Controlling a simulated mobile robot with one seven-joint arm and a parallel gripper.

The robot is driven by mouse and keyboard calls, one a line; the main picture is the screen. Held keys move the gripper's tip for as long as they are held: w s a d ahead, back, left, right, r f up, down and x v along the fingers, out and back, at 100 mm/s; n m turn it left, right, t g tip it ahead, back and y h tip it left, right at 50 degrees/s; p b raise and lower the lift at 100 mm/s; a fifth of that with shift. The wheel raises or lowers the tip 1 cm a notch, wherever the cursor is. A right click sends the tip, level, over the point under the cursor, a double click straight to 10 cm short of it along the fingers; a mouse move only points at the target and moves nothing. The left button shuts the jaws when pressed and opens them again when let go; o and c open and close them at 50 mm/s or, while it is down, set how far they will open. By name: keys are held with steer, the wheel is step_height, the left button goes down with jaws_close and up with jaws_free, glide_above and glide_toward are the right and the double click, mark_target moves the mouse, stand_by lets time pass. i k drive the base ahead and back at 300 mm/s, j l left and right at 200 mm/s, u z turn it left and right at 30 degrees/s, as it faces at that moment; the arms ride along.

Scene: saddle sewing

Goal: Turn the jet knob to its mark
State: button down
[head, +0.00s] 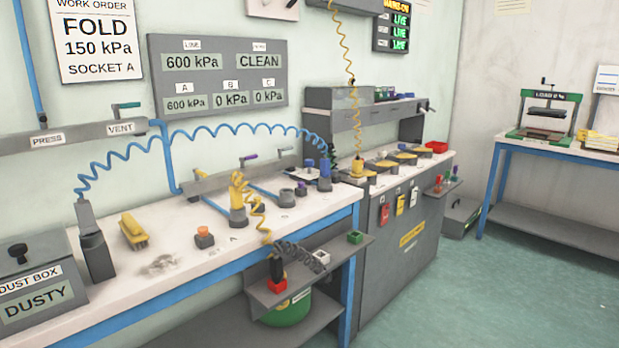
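No label reading "jet" is legible, so I cannot tell which part is the jet knob or where its mark is. A grey nozzle-like tool (94,243) stands on the left of the white bench, joined to a blue coiled hose (200,135). A dark knob (18,252) sits on top of the dust box (35,285), whose panel reads DUSTY. A small orange-topped knob (204,236) stands on the bench. My gripper is not in view.
The white bench (150,295) also holds a yellow brush (133,232) and a yellow fitting (238,210) with a coiled hose. A wall panel (218,75) shows pressures and CLEAN. A small shelf (310,277) juts out in front. The green floor (480,300) at right is clear.

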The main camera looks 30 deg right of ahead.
mark_target(308, 164)
steer(key=i+l+z, duration=0.1)
steer(key=l, duration=0.3)
steer(key=i+l, duration=0.3)
steer(key=i+l+z, duration=0.15)
steer(key=l, duration=0.35)
steer(key=i+l, duration=0.3)
steer(key=k+l+z, duration=0.05)
steer(key=l, duration=0.05)
